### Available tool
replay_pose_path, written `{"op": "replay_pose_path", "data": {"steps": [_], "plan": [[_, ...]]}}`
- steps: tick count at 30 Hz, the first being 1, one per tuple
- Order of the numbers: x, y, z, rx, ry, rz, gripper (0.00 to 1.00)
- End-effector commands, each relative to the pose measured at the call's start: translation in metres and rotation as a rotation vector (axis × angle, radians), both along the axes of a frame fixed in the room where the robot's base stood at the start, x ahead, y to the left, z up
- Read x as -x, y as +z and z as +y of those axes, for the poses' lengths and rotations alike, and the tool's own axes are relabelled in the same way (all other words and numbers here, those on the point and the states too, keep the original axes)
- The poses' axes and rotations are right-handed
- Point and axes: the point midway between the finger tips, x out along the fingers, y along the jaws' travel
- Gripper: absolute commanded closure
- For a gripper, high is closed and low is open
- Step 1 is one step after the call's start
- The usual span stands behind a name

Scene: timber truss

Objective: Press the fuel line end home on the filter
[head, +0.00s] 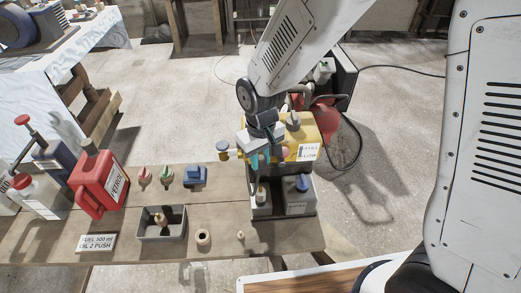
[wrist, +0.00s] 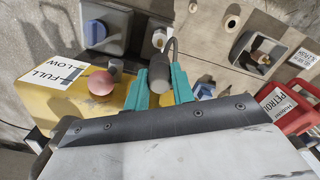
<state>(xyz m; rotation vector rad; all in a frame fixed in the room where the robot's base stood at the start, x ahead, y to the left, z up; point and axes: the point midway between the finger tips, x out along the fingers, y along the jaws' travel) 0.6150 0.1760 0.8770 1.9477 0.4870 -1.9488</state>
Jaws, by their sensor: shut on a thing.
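A pink bulb (wrist: 101,83) and a small blue part lie left of the fingers. I cannot clearly make out the filter; my gripper may hide it in the head view.
The bench (head: 265,238) holds a red petrol can (head: 98,183), a grey tray (head: 161,223), small red and green caps, and a blue block (head: 195,175). A grey box with a blue cap (head: 298,193) stands below the tank. The bench's front right is mostly clear.

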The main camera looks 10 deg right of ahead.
Motion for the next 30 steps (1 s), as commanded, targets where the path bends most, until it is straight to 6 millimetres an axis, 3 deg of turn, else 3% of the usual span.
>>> {"op": "replay_pose_path", "data": {"steps": [16,30], "plan": [[0.000,-0.053,0.000,0.001,0.000,0.002,1.00],[0.000,-0.064,0.000,0.000,0.000,0.000,1.00]]}}
